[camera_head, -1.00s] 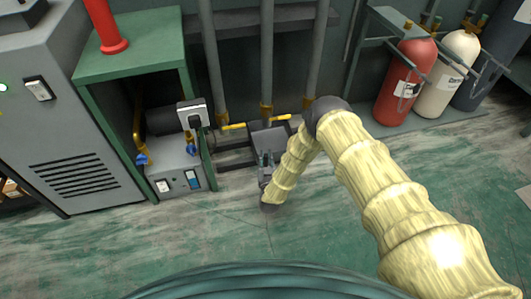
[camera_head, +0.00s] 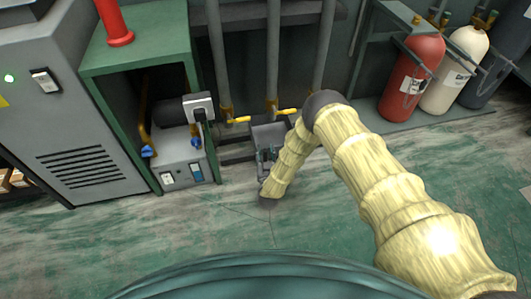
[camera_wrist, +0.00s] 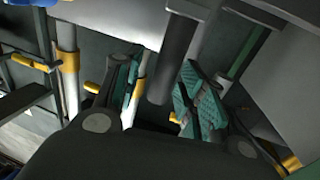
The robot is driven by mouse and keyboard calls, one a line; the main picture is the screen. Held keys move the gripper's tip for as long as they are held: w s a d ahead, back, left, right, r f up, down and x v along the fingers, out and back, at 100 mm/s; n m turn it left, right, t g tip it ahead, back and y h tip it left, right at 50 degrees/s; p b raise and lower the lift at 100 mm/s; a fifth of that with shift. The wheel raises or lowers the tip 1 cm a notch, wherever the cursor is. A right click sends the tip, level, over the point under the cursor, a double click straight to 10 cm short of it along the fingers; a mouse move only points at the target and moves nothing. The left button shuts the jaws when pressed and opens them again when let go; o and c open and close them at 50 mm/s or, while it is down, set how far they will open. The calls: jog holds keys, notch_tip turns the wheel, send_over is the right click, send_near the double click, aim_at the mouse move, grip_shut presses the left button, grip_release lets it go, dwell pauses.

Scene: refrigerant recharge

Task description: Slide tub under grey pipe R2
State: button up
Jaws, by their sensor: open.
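A dark grey tub (camera_head: 268,133) sits on the floor at the foot of the middle grey pipe (camera_head: 273,60) in the head view. Other grey pipes stand to its left (camera_head: 215,60) and right (camera_head: 324,50). No pipe label is readable, so I cannot tell which is R2. My gripper (camera_head: 267,156) is low, at the tub's near side. In the wrist view my gripper (camera_wrist: 165,88) is open, its teal-padded fingers apart. A dark grey bar (camera_wrist: 176,60) shows between and beyond the fingers. I cannot tell whether it is part of the tub or whether the fingers touch it.
Yellow valve handles (camera_head: 238,120) sit low on the pipes. A green frame (camera_head: 140,50) with a grey machine (camera_head: 184,165) inside stands left. Gas cylinders, including a red one (camera_head: 410,80), stand at right. The green floor (camera_head: 225,215) in front is clear.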

jog(key=shift+s, duration=0.1)
jog(key=s, duration=1.2)
jog(key=shift+a, duration=0.15)
jog(key=shift+w, duration=0.1)
jog(key=s+d+f+g, duration=0.1)
jog(key=s+d+g, duration=0.3)
jog(key=s, duration=0.2)
jog(key=s+d+f+n+g+y, duration=0.1)
jog(key=s+d+g, duration=0.2)
jog(key=s, duration=0.4)
jog(key=s+d+f+g, duration=0.1)
jog(key=s+d+g, duration=0.3)
jog(key=s, duration=0.2)
jog(key=s+d+r+g, duration=0.2)
jog(key=s+r, duration=0.1)
jog(key=s, duration=0.4)
jog(key=s+d+r+m+g, duration=0.1)
jog(key=s+d+r+g, duration=0.15)
jog(key=s, duration=0.45)
jog(key=s+d+r+g, duration=0.2)
jog(key=s+r+g, duration=0.1)
jog(key=s, duration=0.3)
notch_tip(320, 180, up, 36)
jog(key=p, duration=3.6)
jog(key=shift+s+p, duration=0.15)
jog(key=shift+p, duration=0.2)
